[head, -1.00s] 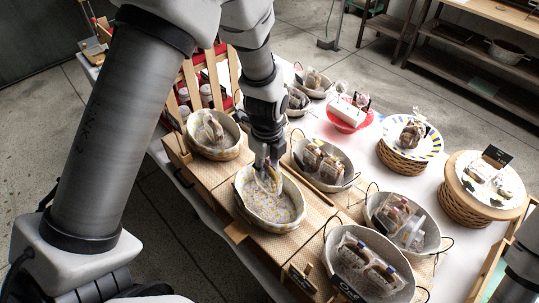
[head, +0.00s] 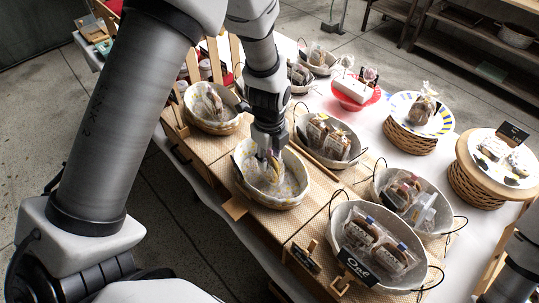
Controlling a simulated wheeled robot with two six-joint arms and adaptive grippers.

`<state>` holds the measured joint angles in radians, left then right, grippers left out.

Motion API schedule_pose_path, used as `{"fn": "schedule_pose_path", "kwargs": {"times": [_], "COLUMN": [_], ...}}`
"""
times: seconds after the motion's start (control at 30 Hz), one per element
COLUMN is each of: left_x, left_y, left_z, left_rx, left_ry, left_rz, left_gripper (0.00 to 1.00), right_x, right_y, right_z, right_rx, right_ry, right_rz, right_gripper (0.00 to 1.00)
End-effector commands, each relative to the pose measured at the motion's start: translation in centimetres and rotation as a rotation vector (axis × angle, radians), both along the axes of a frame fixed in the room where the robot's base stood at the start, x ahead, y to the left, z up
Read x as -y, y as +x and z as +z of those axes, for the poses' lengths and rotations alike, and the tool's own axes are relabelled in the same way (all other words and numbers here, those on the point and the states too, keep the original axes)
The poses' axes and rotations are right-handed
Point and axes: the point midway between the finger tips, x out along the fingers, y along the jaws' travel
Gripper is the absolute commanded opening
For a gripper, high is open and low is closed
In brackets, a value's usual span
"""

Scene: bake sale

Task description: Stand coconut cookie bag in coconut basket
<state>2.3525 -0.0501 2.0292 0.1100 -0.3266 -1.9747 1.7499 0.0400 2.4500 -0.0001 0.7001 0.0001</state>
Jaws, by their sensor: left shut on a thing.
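My left gripper (head: 268,149) points down over a lined oval basket (head: 288,199) in the front row. It is shut on the top of a small clear cookie bag (head: 271,171), which hangs roughly upright inside the basket's rim. The gripper hides the bag's top. I cannot tell whether the bag's bottom touches the lining, and I cannot read a coconut label on bag or basket. No other bag shows in this basket. My right gripper is out of view; only part of my right arm shows at the lower right edge.
A basket with a bag (head: 210,104) stands behind left. A basket of bags (head: 331,139) stands close on the right. Nearer are another filled basket (head: 408,200) and one with an "Oat" sign (head: 359,267). Cake stands (head: 419,113) stand farther right.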

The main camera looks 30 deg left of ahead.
Motion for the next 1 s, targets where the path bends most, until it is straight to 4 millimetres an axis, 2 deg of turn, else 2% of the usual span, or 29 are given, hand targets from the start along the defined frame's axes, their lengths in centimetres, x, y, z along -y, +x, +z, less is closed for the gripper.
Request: {"fn": "schedule_pose_path", "kwargs": {"times": [0.87, 0.9, 0.97, 1.0], "left_x": [0.0, 0.0, 0.0, 0.0], "left_y": [0.0, 0.0, 0.0, 0.0], "left_z": [-1.2, -1.2, -1.1, -1.1], "left_rx": [0.000, 0.000, 0.000, 0.000], "left_ry": [0.000, 0.000, 0.000, 0.000], "left_rz": [0.000, 0.000, 0.000, 0.000], "left_gripper": [0.18, 0.42, 0.63, 0.64], "right_x": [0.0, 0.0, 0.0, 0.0], "right_y": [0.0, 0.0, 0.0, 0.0], "right_z": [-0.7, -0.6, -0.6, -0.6], "right_rx": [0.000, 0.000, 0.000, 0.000], "right_ry": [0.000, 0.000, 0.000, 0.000], "right_rz": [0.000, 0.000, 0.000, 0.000], "right_gripper": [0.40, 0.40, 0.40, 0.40]}}
